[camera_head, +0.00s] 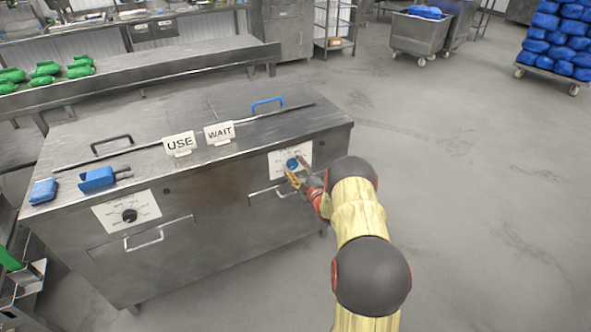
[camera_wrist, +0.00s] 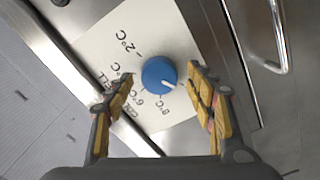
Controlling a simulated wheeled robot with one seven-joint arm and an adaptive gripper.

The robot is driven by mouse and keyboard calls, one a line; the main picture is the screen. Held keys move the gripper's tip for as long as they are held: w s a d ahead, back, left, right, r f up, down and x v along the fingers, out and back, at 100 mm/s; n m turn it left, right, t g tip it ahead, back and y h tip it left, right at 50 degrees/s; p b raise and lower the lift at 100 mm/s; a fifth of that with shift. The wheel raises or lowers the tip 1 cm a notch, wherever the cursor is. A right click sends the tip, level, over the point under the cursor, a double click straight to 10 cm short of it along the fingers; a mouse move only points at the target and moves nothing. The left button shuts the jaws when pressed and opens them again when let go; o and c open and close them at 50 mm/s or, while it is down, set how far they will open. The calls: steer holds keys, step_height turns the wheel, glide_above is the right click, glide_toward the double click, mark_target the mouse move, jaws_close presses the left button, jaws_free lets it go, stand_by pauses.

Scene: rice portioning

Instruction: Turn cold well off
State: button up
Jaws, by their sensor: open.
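The blue knob (camera_head: 292,164) is on a white dial plate at the right of the steel counter's front. In the wrist view the blue knob (camera_wrist: 157,73) has a white pointer mark at its lower right, on the side of the 8°C label. The dial plate (camera_wrist: 100,40) carries printed temperatures, partly hidden by my fingers. My gripper (camera_head: 301,180) is at this dial. In the wrist view my open gripper (camera_wrist: 161,88) has its yellow fingers on either side of the knob, with visible gaps; contact cannot be seen.
A black knob (camera_head: 129,216) on another dial is at the left. Bar handles (camera_head: 145,241) stick out below the dials. USE (camera_head: 179,144) and WAIT (camera_head: 219,132) signs, a blue scoop (camera_head: 97,179) and a blue packet (camera_head: 43,191) are on top.

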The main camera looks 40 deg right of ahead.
steer(key=shift+s, duration=0.1)
steer(key=v, duration=1.1)
steer(key=shift+s+a, duration=0.2)
steer(key=shift+s, duration=0.2)
